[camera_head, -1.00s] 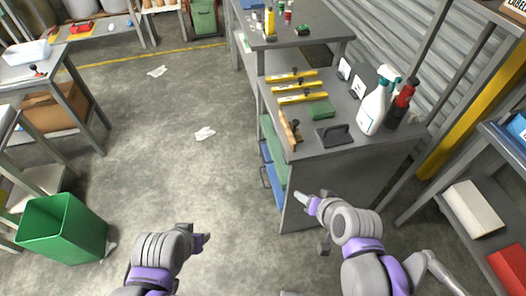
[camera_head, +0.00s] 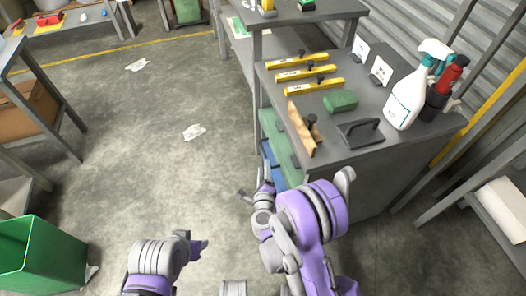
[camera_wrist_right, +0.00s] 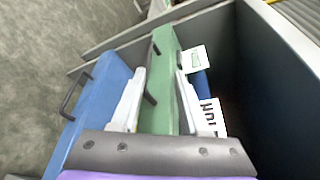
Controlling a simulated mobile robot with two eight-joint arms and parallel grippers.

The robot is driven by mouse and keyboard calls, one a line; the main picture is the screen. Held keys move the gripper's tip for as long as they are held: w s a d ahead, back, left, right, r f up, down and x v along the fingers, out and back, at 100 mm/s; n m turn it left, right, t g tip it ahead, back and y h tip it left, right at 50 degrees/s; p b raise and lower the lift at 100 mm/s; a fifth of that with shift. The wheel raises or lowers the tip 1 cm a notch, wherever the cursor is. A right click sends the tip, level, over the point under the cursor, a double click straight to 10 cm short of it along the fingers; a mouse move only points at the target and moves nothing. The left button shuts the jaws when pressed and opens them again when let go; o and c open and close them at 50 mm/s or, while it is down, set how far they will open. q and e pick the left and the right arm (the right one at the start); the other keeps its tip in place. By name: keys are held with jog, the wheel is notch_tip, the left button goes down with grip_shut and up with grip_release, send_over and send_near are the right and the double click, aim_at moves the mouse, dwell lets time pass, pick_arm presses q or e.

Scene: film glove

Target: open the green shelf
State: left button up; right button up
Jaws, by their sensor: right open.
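The green shelf front (camera_head: 279,138) is in the left side of the grey workbench, above a blue front (camera_head: 268,160). In the right wrist view the green front (camera_wrist_right: 165,50) has a dark handle (camera_wrist_right: 151,88). My right gripper (camera_head: 257,184) is beside the bench's lower side. In the wrist view its pale fingers (camera_wrist_right: 160,100) are apart, with the green front and its handle seen between them. Contact cannot be told. My right arm hides part of the fronts in the head view. My left gripper (camera_head: 199,248) is low, away from the bench; its jaws are unclear.
The workbench top (camera_head: 300,98) holds yellow levels, a green block (camera_head: 340,101), a trowel-like tool (camera_head: 360,133) and a spray bottle (camera_head: 410,95). A green bin (camera_head: 40,255) stands lower left. The floor left of the bench is largely clear, with paper scraps (camera_head: 194,132).

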aim_at(265, 154)
jog(key=shift+m, duration=0.6)
jog(key=w+f, duration=0.1)
jog(key=w, duration=0.2)
jog(key=w+f, duration=0.2)
jog(key=w, duration=0.2)
jog(key=w+f, duration=0.2)
jog(key=w, duration=0.1)
jog(key=shift+w+d, duration=0.15)
jog(key=shift+w, duration=0.05)
grip_shut()
dwell(0.6)
